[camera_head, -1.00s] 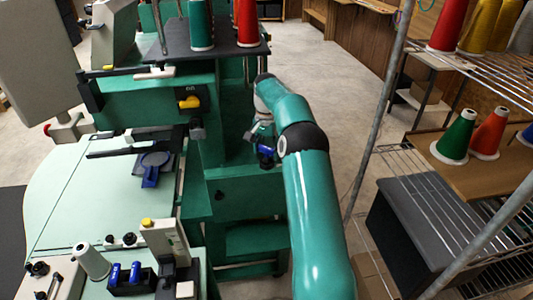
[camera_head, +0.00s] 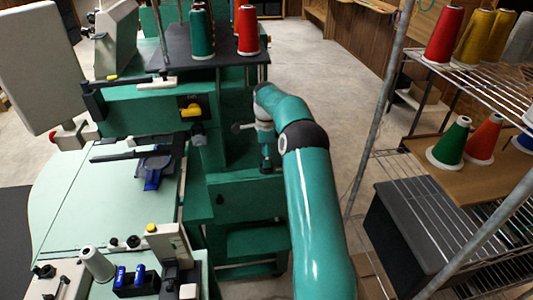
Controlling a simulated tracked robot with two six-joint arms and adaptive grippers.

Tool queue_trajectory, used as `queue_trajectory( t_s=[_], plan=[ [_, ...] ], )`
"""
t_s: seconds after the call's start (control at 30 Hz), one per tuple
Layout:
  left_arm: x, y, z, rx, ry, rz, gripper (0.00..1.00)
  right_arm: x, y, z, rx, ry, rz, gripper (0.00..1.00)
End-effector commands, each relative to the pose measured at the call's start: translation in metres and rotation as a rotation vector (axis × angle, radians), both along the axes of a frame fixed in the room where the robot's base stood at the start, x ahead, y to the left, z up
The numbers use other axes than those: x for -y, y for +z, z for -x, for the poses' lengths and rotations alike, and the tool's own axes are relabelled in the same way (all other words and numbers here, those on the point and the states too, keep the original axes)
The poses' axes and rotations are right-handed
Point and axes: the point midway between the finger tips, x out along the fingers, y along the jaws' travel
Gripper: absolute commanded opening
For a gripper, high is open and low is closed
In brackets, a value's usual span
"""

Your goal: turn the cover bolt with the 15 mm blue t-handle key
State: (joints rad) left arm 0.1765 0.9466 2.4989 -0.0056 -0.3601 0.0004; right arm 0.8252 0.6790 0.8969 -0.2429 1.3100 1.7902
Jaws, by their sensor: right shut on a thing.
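My right arm (camera_head: 308,195) reaches in from the bottom and bends left at its top. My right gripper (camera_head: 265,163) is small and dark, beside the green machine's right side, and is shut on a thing. The blue handle of the t-handle key showed there earlier; now the arm and gripper mostly hide it. A thin grey rod (camera_head: 243,127) sticks out to the left near the wrist; I cannot tell whether it is part of the key. A small dark round spot (camera_head: 220,199) is on the green panel; I cannot tell whether it is the cover bolt. My left gripper is out of view.
Two blue handles stand in a black holder (camera_head: 135,288) at lower left. The green machine (camera_head: 140,115) fills the left, with thread cones (camera_head: 247,32) on its top shelf. A wire rack (camera_head: 470,75) with cones stands right. Bare floor (camera_head: 320,100) lies between.

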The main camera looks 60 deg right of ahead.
Motion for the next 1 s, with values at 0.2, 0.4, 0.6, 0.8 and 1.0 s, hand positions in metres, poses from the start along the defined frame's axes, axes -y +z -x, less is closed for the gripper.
queue_trajectory(
  t_s=[0.2,0.4,0.6,0.8,1.0],
  plan=[
    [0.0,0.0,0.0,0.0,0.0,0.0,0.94,0.002,0.005,-0.002,0.011,0.083,0.012,0.07],
    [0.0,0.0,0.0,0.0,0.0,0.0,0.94,0.002,0.009,-0.002,0.01,0.143,0.01,0.07],
    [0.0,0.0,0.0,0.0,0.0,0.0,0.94,0.002,0.021,-0.002,0.008,0.142,0.009,0.07],
    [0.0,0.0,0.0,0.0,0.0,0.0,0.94,0.001,0.035,-0.002,0.006,0.143,0.006,0.07],
    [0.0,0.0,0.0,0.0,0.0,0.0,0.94,0.001,0.048,-0.001,0.004,0.143,0.005,0.07]
  ],
)
